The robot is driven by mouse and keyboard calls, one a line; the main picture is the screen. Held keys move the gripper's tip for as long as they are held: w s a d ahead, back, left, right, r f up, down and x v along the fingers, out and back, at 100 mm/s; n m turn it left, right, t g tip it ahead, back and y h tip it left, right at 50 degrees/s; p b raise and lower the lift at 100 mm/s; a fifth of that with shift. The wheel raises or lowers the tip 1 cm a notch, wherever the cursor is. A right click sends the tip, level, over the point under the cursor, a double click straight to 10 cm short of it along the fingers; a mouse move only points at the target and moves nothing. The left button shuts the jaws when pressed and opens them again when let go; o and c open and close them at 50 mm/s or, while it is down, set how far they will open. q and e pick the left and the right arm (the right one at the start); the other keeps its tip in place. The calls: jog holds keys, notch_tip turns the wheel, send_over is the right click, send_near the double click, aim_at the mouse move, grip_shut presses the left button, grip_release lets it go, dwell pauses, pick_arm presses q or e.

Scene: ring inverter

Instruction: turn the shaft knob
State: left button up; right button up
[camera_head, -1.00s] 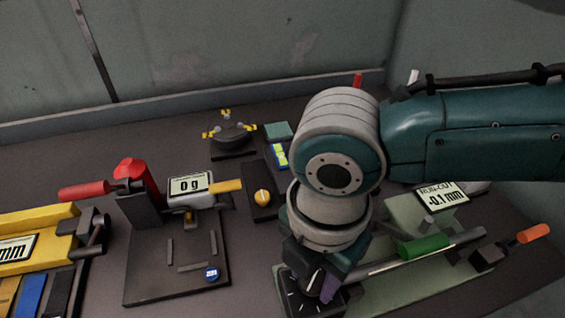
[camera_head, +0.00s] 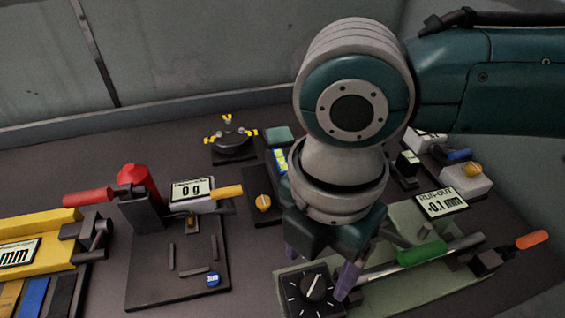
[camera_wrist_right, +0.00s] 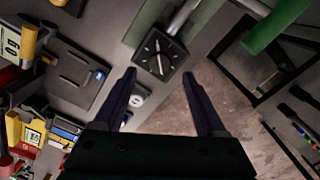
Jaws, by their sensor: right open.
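The shaft knob (camera_head: 314,288) is a dark round knob with a light pointer line on a black square box with white tick marks. It sits at the left end of the pale green run-out bench (camera_head: 385,300), by a grey shaft with a green sleeve (camera_head: 422,252). My right gripper (camera_head: 319,266) is open and empty above the knob, its two purple fingers apart. The wrist view shows the knob (camera_wrist_right: 159,54) just beyond the fingertips, between the fingers' lines. The run-out display (camera_head: 442,201) reads about +0.1 mm. My left gripper is not in view.
An orange-handled lever (camera_head: 532,239) stands at the bench's right end.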

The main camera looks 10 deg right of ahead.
aim_at(313, 285)
notch_tip(313, 285, up, 5)
jog(key=shift+f, duration=0.15)
dwell(0.3)
